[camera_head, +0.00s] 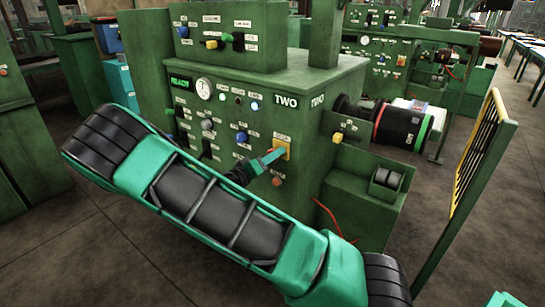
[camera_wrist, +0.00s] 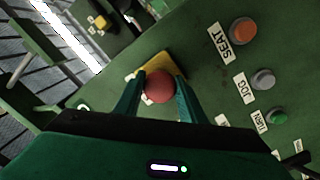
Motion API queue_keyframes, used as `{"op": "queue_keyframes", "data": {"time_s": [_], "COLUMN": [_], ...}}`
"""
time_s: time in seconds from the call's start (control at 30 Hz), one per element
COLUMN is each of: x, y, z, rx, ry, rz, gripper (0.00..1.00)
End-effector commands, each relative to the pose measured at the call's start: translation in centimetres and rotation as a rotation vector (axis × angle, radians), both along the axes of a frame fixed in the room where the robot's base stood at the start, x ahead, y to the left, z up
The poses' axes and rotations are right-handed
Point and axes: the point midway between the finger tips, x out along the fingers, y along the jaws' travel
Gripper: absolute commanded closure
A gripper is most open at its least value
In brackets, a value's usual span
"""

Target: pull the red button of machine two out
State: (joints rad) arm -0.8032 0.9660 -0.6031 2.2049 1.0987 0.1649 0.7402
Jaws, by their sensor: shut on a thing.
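Machine two is a green cabinet with a "TWO" label (camera_head: 286,101) on its front panel. The red button (camera_wrist: 159,86) is a round knob on a yellow plate (camera_wrist: 158,64), which also shows in the head view (camera_head: 284,148). My gripper (camera_head: 275,156) reaches the panel at this plate and hides the button in the head view. In the wrist view my gripper (camera_wrist: 160,82) has its two green fingers on either side of the red knob, shut on it. How far the knob stands out from the plate is hard to tell.
An orange button (camera_wrist: 243,31) marked "SEAT", a grey button (camera_wrist: 263,79) and a green button (camera_wrist: 278,117) sit beside the red one. A black roller (camera_head: 400,127) sticks out to the right of the cabinet. A yellow barred guard (camera_head: 473,155) stands farther right.

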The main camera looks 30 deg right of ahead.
Motion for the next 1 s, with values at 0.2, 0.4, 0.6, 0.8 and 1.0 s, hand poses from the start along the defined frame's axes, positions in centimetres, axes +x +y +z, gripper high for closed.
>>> {"op": "queue_keyframes", "data": {"time_s": [0.2,0.4,0.6,0.8,1.0], "x": [0.0,0.0,-0.1,-0.8,-2.0], "y": [0.3,0.2,0.6,3.3,6.9], "z": [-0.2,-0.1,-0.1,-0.1,-0.2], "rx": [0.002,0.002,0.002,0.002,0.003], "ry": [0.002,0.002,0.002,0.002,0.002], "rz": [0.004,0.003,0.004,0.007,0.006], "gripper": [0.59,0.55,0.55,0.55,0.55]}}
